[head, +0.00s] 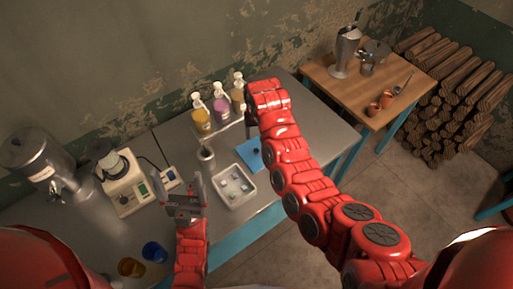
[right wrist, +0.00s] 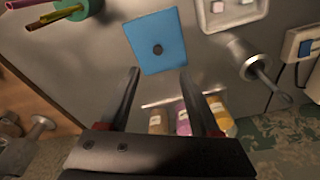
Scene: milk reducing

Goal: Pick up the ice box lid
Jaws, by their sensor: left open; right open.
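The ice box lid is a flat blue square with a dark round knob (head: 249,157), lying on the metal table beside the white ice box (head: 222,195). In the right wrist view the lid (right wrist: 170,30) lies beyond my right gripper (right wrist: 158,74), its knob roughly in line with the gap between the fingers. My right gripper is open and empty, and not touching the lid. In the head view it (head: 251,118) is partly hidden by its own arm. My left gripper (head: 183,182) is open and empty, left of the ice box. The ice box is uncovered and holds small pieces.
Several pump bottles (head: 201,118) stand in a rack behind the lid. A metal cup (head: 206,155) stands left of it. A wooden table (head: 400,69) stands at right.

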